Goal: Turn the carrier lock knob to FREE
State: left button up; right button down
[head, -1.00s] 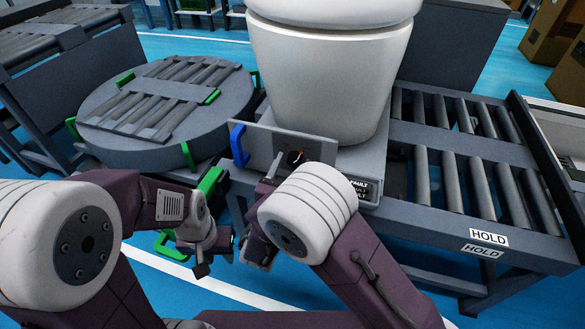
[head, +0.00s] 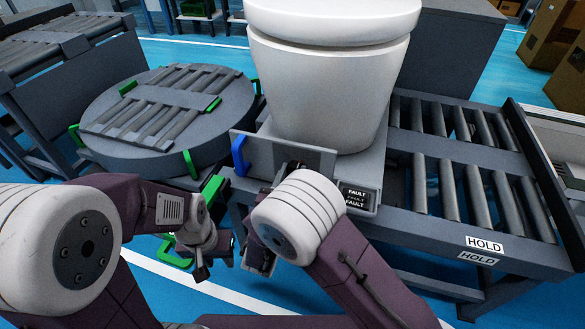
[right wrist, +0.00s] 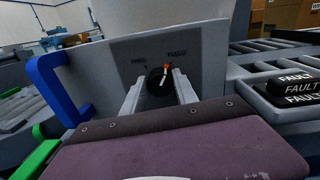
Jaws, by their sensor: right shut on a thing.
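The carrier lock knob (right wrist: 159,80) is a dark round knob with a pale pointer bar and an orange tip, on a grey upright plate (right wrist: 205,62). My right gripper (right wrist: 162,92) is shut on the knob, one finger on each side. In the head view, my right gripper (head: 289,170) is at the plate and hides the knob. My left gripper (head: 202,272) hangs left of it, away from the plate; its jaw opening is unclear.
A white toilet (head: 325,90) stands on the carrier behind the plate. A blue handle (head: 239,150) is at the plate's left edge. A round turntable (head: 165,110) with green handles is at left, a HOLD roller conveyor (head: 450,175) at right.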

jog(key=n+p, duration=0.2)
jog(key=p, duration=0.1)
jog(key=n+p, duration=0.3)
jog(key=p, duration=0.1)
jog(key=n+p, duration=0.3)
jog(key=shift+a+r, duration=0.15)
jog(key=shift+r, duration=0.1)
jog(key=shift+a+f+n+g+p, duration=0.1)
jog(key=shift+f+n+g+p, duration=0.05)
jog(key=shift+n+p, duration=1.1)
jog(key=shift+f+n+g+p, duration=0.15)
jog(key=shift+n+p, duration=0.8)
jog(key=shift+n, duration=0.6)
jog(key=c, duration=0.9)
grip_release()
jog(key=shift+c, duration=0.2)
